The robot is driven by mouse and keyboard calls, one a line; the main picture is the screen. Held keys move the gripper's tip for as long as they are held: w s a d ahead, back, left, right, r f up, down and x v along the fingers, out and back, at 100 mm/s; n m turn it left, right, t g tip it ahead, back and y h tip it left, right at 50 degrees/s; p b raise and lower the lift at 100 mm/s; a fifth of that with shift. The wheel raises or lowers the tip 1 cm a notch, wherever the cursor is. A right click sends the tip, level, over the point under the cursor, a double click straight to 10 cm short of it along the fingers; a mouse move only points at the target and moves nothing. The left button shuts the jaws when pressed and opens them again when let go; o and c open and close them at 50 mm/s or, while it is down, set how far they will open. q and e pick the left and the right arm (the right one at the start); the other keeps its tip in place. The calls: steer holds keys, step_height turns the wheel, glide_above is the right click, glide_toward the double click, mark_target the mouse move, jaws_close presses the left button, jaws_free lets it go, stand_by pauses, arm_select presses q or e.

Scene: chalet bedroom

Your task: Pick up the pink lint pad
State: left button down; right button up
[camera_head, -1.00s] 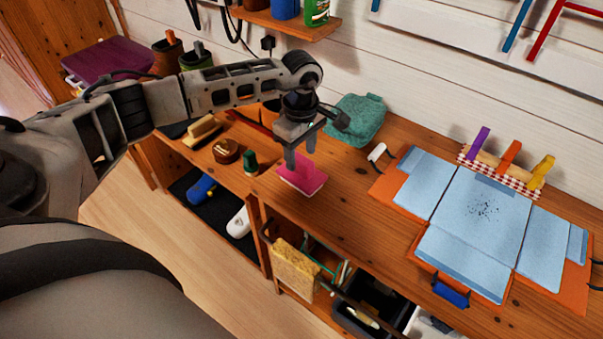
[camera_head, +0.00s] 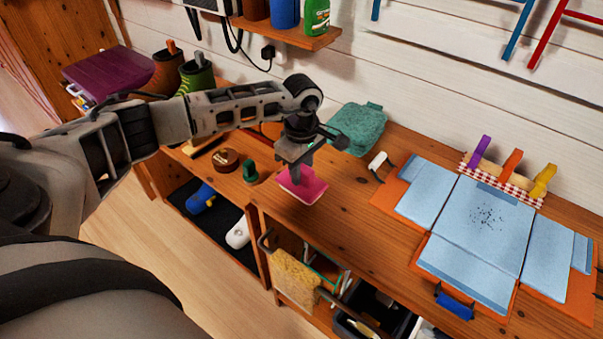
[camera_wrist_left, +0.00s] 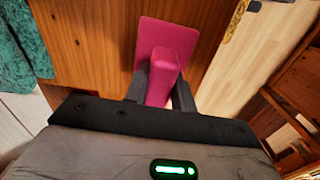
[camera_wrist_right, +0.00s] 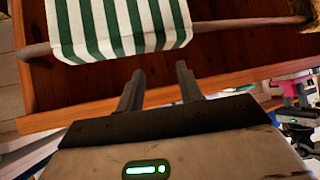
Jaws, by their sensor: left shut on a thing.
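The pink lint pad (camera_head: 310,191) lies flat at the front edge of the wooden worktop, its handle upward. My left gripper (camera_head: 302,174) reaches down from above and is shut on the pad's handle. In the left wrist view the pink pad (camera_wrist_left: 167,36) has its raised handle between the two dark fingers (camera_wrist_left: 160,86). Whether the pad touches the worktop or is slightly off it, I cannot tell. My right gripper (camera_wrist_right: 157,88) shows only in the right wrist view, open and empty, near a green and white striped cloth (camera_wrist_right: 115,28).
A teal cloth (camera_head: 357,128) lies behind the pad. A brown round tin (camera_head: 225,159) and a green-topped item (camera_head: 250,171) stand to its left. A yellow cloth (camera_head: 296,278) hangs on a rail below. Blue cloth panels (camera_head: 475,225) lie to the right.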

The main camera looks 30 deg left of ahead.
arm_select(q)
steer(key=shift+r, duration=0.55)
step_height(320, 180, up, 2)
steer(key=shift+r+p, duration=0.2)
steer(key=shift+p, duration=0.35)
steer(key=s+d+r, duration=0.9)
steer(key=s, duration=0.1)
steer(key=shift+s+r, duration=0.2)
steer(key=shift+s, duration=0.15)
steer(key=c, duration=2)
jaws_free()
steer(key=shift+c, duration=0.2)
